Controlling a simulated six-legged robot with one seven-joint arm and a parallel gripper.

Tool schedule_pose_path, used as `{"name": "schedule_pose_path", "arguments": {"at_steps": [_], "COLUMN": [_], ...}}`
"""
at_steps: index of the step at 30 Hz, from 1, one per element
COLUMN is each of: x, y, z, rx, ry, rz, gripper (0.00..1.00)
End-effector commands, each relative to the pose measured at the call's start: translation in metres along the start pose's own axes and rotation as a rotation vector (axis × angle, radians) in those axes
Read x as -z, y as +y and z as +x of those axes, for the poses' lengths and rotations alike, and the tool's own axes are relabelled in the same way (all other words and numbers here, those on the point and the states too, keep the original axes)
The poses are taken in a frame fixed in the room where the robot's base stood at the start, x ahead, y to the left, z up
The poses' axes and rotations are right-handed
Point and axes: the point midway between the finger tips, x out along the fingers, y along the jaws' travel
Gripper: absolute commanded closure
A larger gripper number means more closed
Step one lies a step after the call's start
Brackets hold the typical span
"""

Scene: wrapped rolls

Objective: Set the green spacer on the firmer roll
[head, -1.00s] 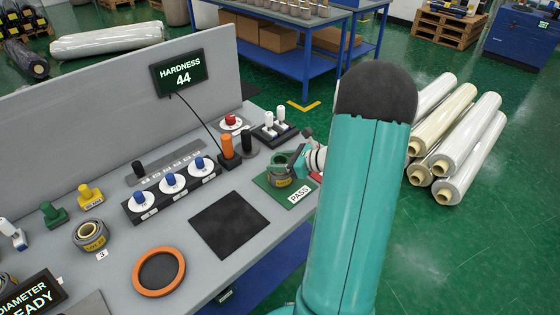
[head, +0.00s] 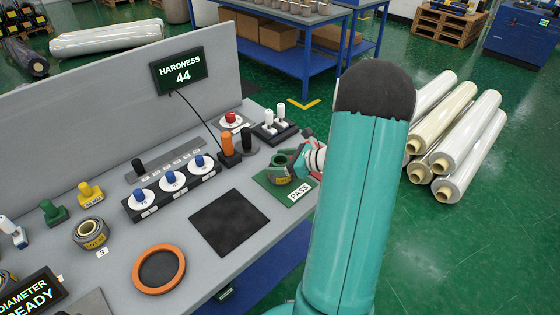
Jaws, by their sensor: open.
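A small grey roll with a yellow label (head: 279,177) stands on the green PASS mat (head: 299,205) at the right end of the bench. The green spacer (head: 280,160) appears to sit on top of this roll, though it is small and partly hidden. My gripper (head: 299,164) is open at the roll's right side, close to the spacer; whether it touches cannot be told. Another grey roll with a yellow label (head: 91,234) lies on the left of the bench, by a tag marked 3. The hardness display (head: 180,72) reads 44.
A dark square pad (head: 229,223) and an orange ring (head: 159,270) lie at the bench front. Blue-knobbed dials (head: 172,178), orange and black posts (head: 227,146) and a switch block (head: 274,132) stand behind. Green (head: 53,212) and yellow (head: 90,194) handled pieces stand left.

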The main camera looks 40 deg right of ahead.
Motion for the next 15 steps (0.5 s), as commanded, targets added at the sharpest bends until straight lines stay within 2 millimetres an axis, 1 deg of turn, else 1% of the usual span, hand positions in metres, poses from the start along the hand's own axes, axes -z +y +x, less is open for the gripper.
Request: {"name": "schedule_pose_path", "arguments": {"at_steps": [5,8,15], "x": [-0.011,-0.009,-0.009], "y": [-0.001,-0.002,-0.001], "z": [-0.007,-0.026,-0.079], "rx": [0.002,0.006,0.005], "ry": [0.0,0.001,0.001], "rz": [-0.001,-0.001,-0.001], "gripper": [0.28,0.28,0.28]}}
